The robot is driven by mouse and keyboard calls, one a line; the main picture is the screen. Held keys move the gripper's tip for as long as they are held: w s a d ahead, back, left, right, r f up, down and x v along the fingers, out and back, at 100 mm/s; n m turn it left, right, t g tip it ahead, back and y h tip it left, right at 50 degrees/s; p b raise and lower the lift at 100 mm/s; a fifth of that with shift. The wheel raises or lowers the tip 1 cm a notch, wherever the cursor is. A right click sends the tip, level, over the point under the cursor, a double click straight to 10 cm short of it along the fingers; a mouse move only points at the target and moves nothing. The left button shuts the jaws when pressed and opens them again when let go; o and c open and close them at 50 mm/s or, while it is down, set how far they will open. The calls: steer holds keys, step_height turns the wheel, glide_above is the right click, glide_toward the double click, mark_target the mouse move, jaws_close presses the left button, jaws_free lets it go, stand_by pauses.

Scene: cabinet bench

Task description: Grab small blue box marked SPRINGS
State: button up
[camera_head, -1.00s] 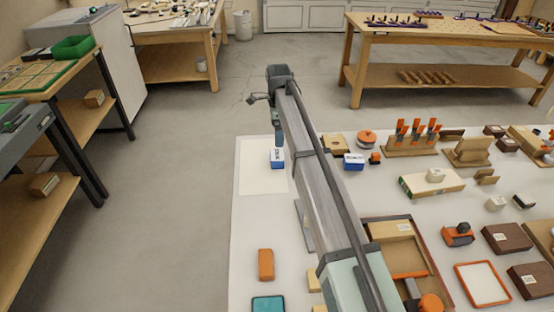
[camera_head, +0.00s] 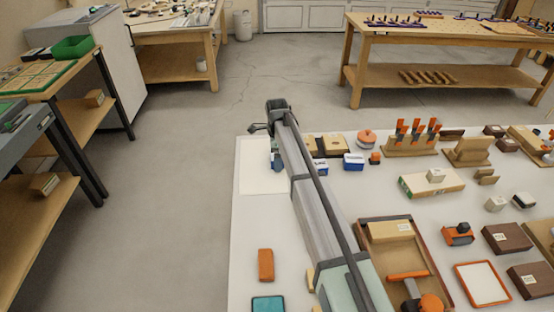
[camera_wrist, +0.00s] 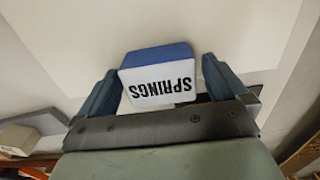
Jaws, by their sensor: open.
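The small blue box marked SPRINGS (camera_wrist: 158,88) shows in the wrist view, with a white label and black lettering that reads upside down. It sits between the two spread fingers of my gripper (camera_wrist: 160,76), with a finger on either side. My gripper is open; I cannot tell whether either finger touches the box. In the head view my gripper (camera_head: 276,161) is low over the white sheet (camera_head: 258,182) at the table's far left corner. There the SPRINGS box is mostly or wholly hidden by my arm.
Two other blue-and-white boxes, a nearer one (camera_head: 320,167) and one to its right (camera_head: 354,161), stand right of my gripper. An orange block (camera_head: 266,265) lies toward the front left. A wooden tray (camera_head: 437,262) and several boxes crowd the right. The table's left strip is mostly clear.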

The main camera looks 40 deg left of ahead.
steer(key=shift+f, duration=0.25)
steer(key=c, duration=1)
steer(key=shift+r, duration=0.15)
steer(key=shift+c, duration=0.2)
